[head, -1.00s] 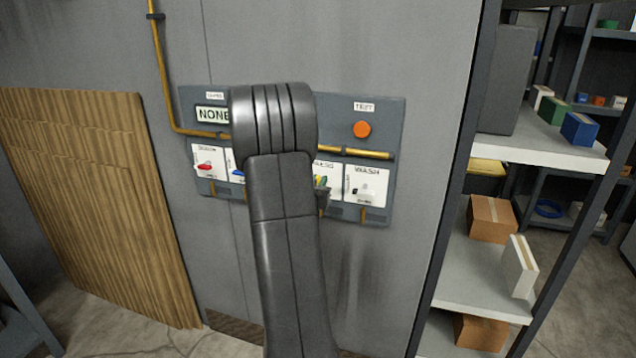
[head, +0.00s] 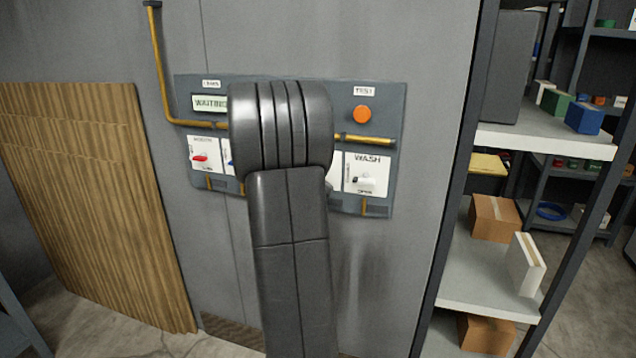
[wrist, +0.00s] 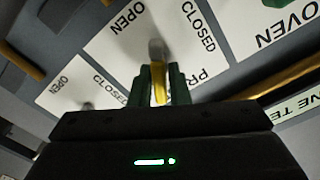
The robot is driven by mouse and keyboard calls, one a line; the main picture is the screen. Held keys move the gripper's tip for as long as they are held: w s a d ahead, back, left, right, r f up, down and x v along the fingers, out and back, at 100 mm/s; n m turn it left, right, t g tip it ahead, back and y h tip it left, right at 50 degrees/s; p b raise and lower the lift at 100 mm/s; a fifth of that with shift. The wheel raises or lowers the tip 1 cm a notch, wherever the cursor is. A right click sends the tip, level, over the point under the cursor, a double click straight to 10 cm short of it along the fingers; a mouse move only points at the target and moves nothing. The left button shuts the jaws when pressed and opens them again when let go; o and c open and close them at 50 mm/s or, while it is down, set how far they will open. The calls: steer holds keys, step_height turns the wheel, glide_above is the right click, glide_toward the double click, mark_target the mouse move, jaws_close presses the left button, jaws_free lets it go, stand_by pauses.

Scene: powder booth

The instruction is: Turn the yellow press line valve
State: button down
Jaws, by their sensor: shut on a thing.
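The yellow press line valve handle (wrist: 158,82) shows in the wrist view, rising from a grey hub on a white plate (wrist: 120,62). The plate reads OPEN on one side and CLOSED on the other, with "PR" partly covered. My gripper (wrist: 159,84) has green fingers shut on the yellow handle, one on each side. The handle lies between the two words; which of them it is set to is hard to tell. In the head view my arm hides the valve and my gripper.
The grey wall panel (head: 385,95) carries a display (head: 210,103) reading WAITING, an orange button (head: 362,114), a red lever (head: 200,157) and a white wash lever (head: 365,180). A yellow pipe (head: 160,70) runs along it. Shelving (head: 485,285) stands close on the right.

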steer(key=m+b, duration=0.2)
steer(key=m, duration=0.1)
steer(key=f+m+b, duration=0.1)
steer(key=m+b, duration=0.2)
steer(key=shift+d+m, duration=0.2)
steer(key=shift+m, duration=0.1)
steer(key=m+b, duration=0.4)
steer(key=shift+s+m, duration=0.1)
steer(key=shift+m, duration=0.3)
steer(key=c, duration=1.5)
jaws_free()
steer(key=v, duration=1.3)
steer(key=shift+s+p, duration=0.35)
steer(key=shift+p, duration=0.05)
